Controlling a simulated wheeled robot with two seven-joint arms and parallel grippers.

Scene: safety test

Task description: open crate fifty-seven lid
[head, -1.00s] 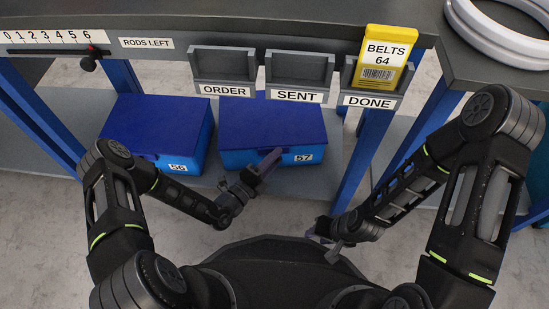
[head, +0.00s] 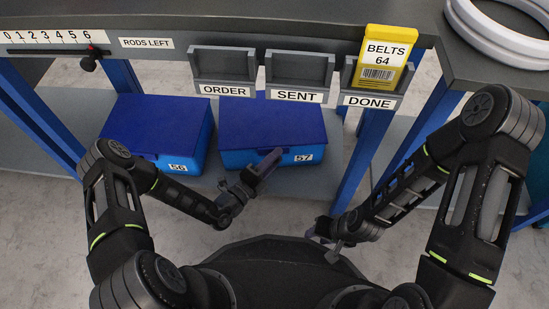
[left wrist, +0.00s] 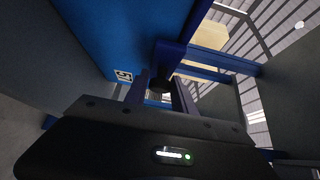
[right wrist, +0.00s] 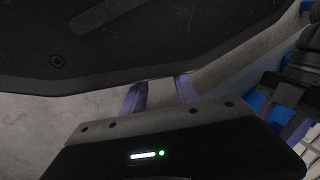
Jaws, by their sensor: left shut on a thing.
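Crate 57 (head: 236,159), a blue box with a darker blue lid (head: 270,122), sits on the low shelf under the bench. Its lid looks closed. My left gripper (head: 272,158) is at the lid's front edge, beside the 57 label. In the left wrist view its fingers (left wrist: 163,88) are shut on the lid's dark blue front lip (left wrist: 167,62); the exact contact is partly hidden. My right gripper (right wrist: 160,88) is open and empty, low in front of my body, away from the crates.
Crate 56 (head: 150,125), also closed, stands left of crate 57. Above hang the ORDER (head: 222,66), SENT (head: 300,69) and DONE holders, the last with a yellow BELTS 64 card (head: 385,55). Blue bench legs (head: 358,165) flank the shelf. White rings (head: 505,35) lie at upper right.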

